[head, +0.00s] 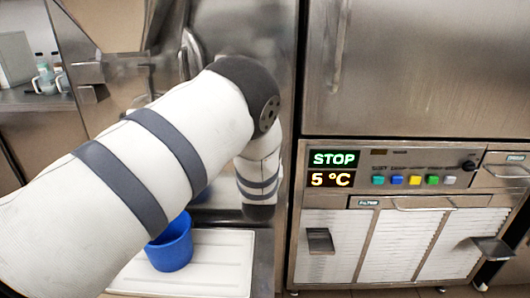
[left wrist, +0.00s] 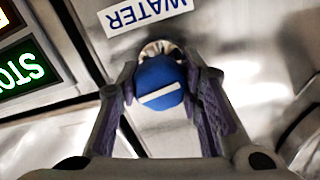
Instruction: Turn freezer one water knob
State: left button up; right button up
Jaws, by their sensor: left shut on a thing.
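The water knob (left wrist: 159,84) is round and blue with a white bar across its face. It sits on a metal panel beside the WATER label (left wrist: 148,13), which appears upside down in the left wrist view. My left gripper (left wrist: 161,75) has its two fingers on either side of the knob and is shut on it. The white bar lies nearly level, tilted slightly. In the head view my left arm reaches across the front of the metal freezer, and its gripper and the knob are hidden behind the arm. My right gripper is in neither view.
A blue bucket (head: 172,248) stands on a white tray (head: 222,262) below my arm. A counter with bottles (head: 46,81) is at the far left.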

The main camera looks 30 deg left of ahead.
pick_arm(q)
jog(key=shift+f+m, duration=0.1)
jog(key=shift+m, duration=0.7)
jog(key=o, duration=1.2)
jog(key=v, duration=1.2)
